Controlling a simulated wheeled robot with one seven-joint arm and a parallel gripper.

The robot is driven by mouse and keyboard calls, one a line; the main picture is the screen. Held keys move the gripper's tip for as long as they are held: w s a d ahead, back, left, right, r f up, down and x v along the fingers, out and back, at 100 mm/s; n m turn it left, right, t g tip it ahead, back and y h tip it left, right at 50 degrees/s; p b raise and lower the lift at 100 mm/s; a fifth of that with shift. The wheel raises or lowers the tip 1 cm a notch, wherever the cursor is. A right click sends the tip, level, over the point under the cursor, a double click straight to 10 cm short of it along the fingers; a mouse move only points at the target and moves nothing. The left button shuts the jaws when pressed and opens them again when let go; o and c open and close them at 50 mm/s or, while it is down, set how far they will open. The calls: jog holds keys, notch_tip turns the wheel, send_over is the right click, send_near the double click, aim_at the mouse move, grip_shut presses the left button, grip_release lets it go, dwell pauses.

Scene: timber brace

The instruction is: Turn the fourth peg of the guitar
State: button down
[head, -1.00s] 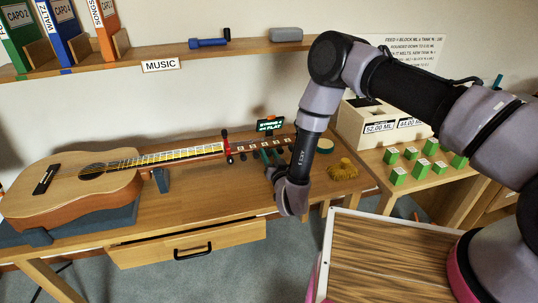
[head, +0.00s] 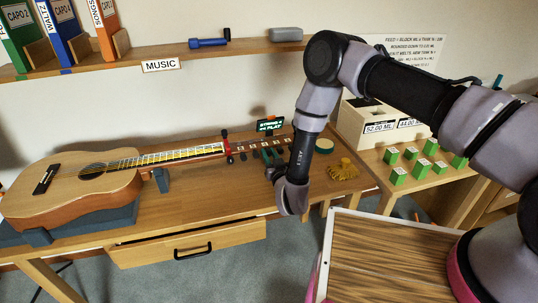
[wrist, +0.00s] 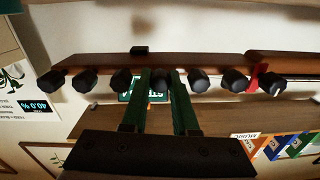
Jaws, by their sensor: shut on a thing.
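The guitar (head: 110,185) lies on its back at the left of the bench, neck pointing right to its headstock (head: 250,146). In the wrist view the headstock (wrist: 190,62) spans the top, with a row of dark pegs below it. My gripper (wrist: 161,76) has its two green fingers closed around one dark peg (wrist: 162,84) in the middle of the row. Pegs show on both sides, including a left neighbour (wrist: 121,79) and a right neighbour (wrist: 199,81). In the head view my gripper (head: 272,157) is at the headstock, and its grip is partly hidden.
A small tuner display (head: 270,124) stands behind the headstock; its text appears to read flat. A red capo-like clamp (head: 227,147) is on the neck. A yellow coil (head: 343,170) and a round tin (head: 323,145) lie right of my wrist. The front bench is clear.

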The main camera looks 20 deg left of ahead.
jog(key=n, duration=0.5)
jog(key=shift+n, duration=0.3)
dwell(0.5)
jog(key=c, duration=1)
grip_release()
jog(key=shift+o, duration=0.2)
jog(key=v, duration=1)
jog(key=shift+s+d, duration=0.2)
jog(key=shift+s, duration=0.15)
jog(key=shift+f, duration=0.1)
